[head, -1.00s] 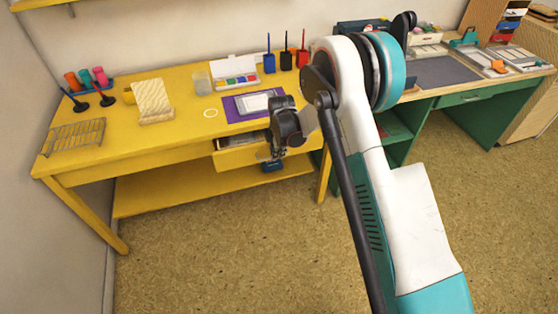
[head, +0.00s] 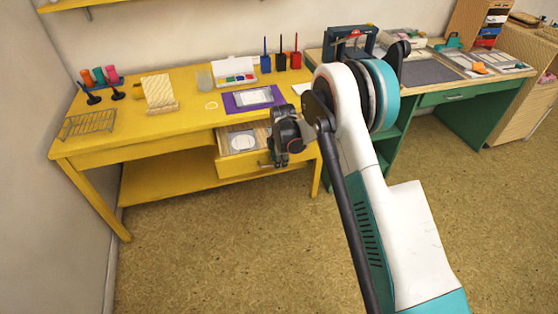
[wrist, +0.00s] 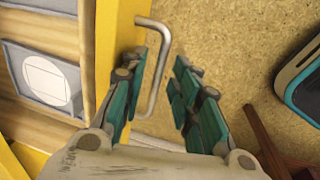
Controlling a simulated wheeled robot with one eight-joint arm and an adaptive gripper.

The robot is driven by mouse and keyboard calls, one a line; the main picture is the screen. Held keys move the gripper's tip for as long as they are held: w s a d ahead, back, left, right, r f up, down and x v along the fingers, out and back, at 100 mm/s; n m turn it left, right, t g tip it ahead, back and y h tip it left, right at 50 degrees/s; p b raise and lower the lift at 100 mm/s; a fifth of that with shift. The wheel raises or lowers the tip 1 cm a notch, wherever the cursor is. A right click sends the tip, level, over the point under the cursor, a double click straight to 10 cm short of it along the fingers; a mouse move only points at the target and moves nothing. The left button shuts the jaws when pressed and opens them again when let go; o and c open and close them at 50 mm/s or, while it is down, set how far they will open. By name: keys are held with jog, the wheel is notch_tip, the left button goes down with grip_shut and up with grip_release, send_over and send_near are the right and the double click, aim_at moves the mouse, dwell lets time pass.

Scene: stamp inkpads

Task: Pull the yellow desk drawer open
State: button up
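The yellow desk drawer (head: 238,166) stands pulled out from under the yellow desk (head: 160,128), its inside showing. In the wrist view the drawer's yellow front (wrist: 108,45) runs up the left side, with a metal bar handle (wrist: 164,45) on it. My gripper (wrist: 160,75) is open, its teal-padded fingers on either side of the handle bar. The left finger is at the gap between bar and drawer front; the right finger is apart from the bar. In the head view my gripper (head: 272,163) is at the drawer's right side, its fingertips partly hidden.
In the drawer lies a grey square item with a white disc (head: 242,141). On the desk are a purple mat (head: 232,106), a paint set (head: 236,72) and a wire rack (head: 88,124). A green desk (head: 455,97) stands at right.

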jog(key=shift+r, duration=0.1)
notch_tip(320, 180, up, 12)
jog(key=s, duration=0.2)
jog(key=shift+d+f, duration=0.2)
jog(key=shift+d, duration=0.1)
